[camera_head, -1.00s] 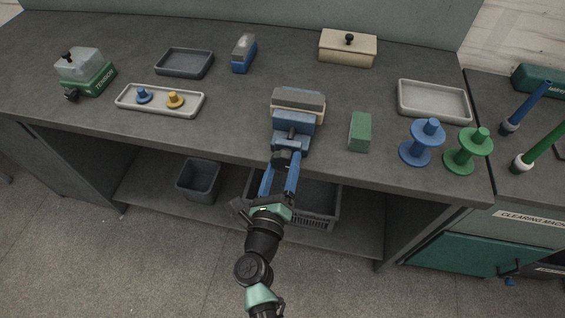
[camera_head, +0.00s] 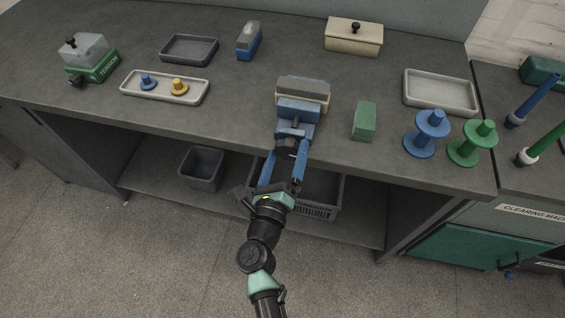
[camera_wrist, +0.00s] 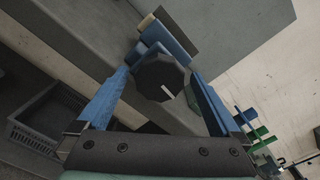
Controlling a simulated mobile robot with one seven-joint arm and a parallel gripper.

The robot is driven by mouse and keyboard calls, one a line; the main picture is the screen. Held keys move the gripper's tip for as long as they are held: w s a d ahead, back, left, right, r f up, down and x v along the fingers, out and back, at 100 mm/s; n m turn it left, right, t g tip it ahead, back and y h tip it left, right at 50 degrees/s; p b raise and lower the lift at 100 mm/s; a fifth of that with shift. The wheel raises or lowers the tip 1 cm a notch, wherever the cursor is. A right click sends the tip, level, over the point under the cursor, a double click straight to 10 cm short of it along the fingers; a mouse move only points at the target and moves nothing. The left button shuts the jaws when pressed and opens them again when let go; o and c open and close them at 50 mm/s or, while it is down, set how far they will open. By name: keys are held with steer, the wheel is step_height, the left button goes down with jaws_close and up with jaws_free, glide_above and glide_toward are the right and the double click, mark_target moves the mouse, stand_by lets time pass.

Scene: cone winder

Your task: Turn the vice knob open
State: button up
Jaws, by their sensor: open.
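The blue vice (camera_head: 298,112) with pale jaw faces stands at the front edge of the bench. Its dark round knob (camera_wrist: 161,79) with a white mark faces my wrist camera; in the head view the knob (camera_head: 287,142) is small and partly hidden by my fingers. My gripper (camera_head: 285,164) is open in front of the vice, its two blue fingers spread. In the wrist view the fingers of my gripper (camera_wrist: 160,85) lie either side of the knob, with a visible gap at the right finger. Whether the left finger touches the knob I cannot tell.
A green block (camera_head: 364,121) stands right of the vice, with a blue spool (camera_head: 427,133) and a green spool (camera_head: 471,143) beyond. A pale tray (camera_head: 165,87) with two small pegs lies to the left. A dark crate (camera_head: 322,197) sits on the lower shelf beneath my gripper.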

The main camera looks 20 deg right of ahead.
steer(key=b+v, duration=0.1)
steer(key=v, duration=1.2)
steer(key=shift+w, duration=0.1)
